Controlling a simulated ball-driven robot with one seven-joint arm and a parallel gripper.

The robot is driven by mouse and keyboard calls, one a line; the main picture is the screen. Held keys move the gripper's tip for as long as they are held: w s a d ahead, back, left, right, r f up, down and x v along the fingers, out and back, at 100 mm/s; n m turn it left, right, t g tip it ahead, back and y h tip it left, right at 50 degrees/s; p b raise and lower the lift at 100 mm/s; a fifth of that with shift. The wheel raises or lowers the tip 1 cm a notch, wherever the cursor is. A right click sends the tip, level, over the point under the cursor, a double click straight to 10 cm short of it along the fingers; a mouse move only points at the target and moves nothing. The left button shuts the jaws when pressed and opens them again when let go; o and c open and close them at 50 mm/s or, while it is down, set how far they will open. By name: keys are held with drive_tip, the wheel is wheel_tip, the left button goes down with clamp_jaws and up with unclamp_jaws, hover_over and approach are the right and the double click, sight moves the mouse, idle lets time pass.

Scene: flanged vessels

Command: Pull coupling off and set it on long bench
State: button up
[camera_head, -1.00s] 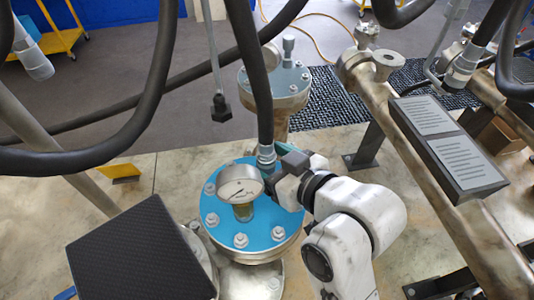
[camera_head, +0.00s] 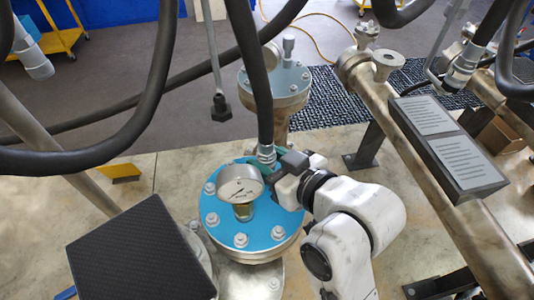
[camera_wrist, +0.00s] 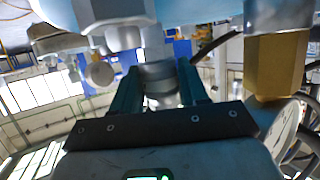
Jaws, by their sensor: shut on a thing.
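The silver coupling (camera_head: 266,154) is at the lower end of a thick black hose, just behind the dial gauge on the blue vessel lid (camera_head: 270,228). My gripper (camera_head: 274,154) reaches in from the right and is shut on the coupling. In the wrist view, the teal fingers (camera_wrist: 160,88) stand on both sides of the coupling (camera_wrist: 158,72). The coupling's lower end is partly hidden by the gauge and gripper in the head view, so I cannot tell whether it is still seated. I cannot make out a long bench.
The round gauge (camera_head: 240,184) stands close to my gripper; its brass stem (camera_wrist: 276,66) is close in the wrist view. A second flanged vessel (camera_head: 280,82) is behind. A large pipe (camera_head: 420,170) with a sign box runs along the right. Black hoses hang across the upper left.

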sight(269, 143)
drive_tip(key=shift+r, duration=0.25)
clamp_jaws()
drive_tip(key=shift+r+p, duration=2.05)
drive_tip(key=shift+r, duration=0.3)
drive_tip(key=shift+r, duration=0.1)
